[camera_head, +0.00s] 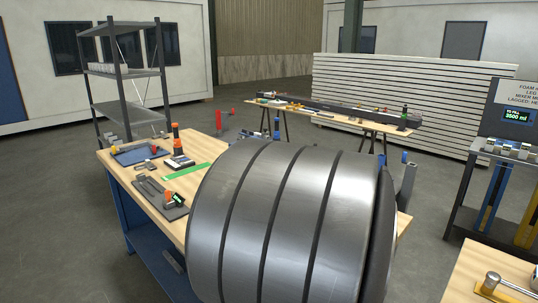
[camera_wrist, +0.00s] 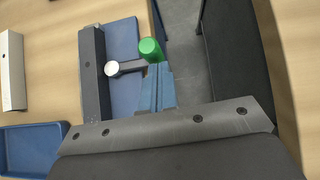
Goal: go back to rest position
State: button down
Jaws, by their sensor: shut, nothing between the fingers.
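My gripper (camera_wrist: 156,72) shows in the wrist view as two blue fingers pressed together above a grey bolted bar, with nothing between them. Just past the fingertips is a green cylindrical end (camera_wrist: 150,50) on a dark fixture; whether the fingers touch it I cannot tell. A pale round knob (camera_wrist: 110,68) sits left of the fingers, by a dark upright bar (camera_wrist: 93,72) and a blue plate (camera_wrist: 123,40). In the head view my gripper is not visible; a large grey ribbed cylinder, which seems to be part of my arm, fills the middle.
The wooden workbench (camera_head: 118,161) carries a blue mat (camera_head: 136,156), an orange-topped tool (camera_head: 177,140), a green strip (camera_head: 188,170) and a grey fixture (camera_head: 160,195). A blue tray (camera_wrist: 30,150) lies lower left in the wrist view. A shelf rack (camera_head: 120,74) stands behind the bench.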

jog(key=shift+w+d+f, duration=0.1)
jog(key=shift+f, duration=0.1)
jog(key=shift+r, duration=0.1)
dwell(0.4)
jog(key=shift+v, duration=3.7)
jog(key=shift+w+a+f+m+g+h, duration=0.15)
jog(key=shift+w+f+m+g+h, duration=0.2)
jog(key=shift+w+f+m, duration=0.45)
jog(key=shift+w+a+f+m+g+h, duration=0.1)
jog(key=shift+w+f+m+g+h, duration=0.25)
jog(key=shift+f, duration=0.65)
jog(key=shift+w+a+f+m+g+h, duration=0.2)
jog(key=shift+w+f+m+g, duration=0.2)
jog(key=shift+w+f+m, duration=0.45)
jog(key=shift+a+f+m+g+h, duration=0.1)
jog(key=shift+a+m+g+h, duration=0.3)
jog(key=shift+a+m+g, duration=0.5)
jog(key=shift+w+a+m+g, duration=0.35)
jog(key=shift+a+m+g, duration=0.35)
jog(key=shift+m, duration=0.5)
jog(key=shift+w+a+m+g, duration=0.4)
jog(key=shift+m+g, duration=0.3)
jog(key=shift+m, duration=0.1)
jog(key=shift+w+a+m+g, duration=0.3)
jog(key=shift+a+m+g, duration=0.1)
jog(key=shift+m+g, duration=0.35)
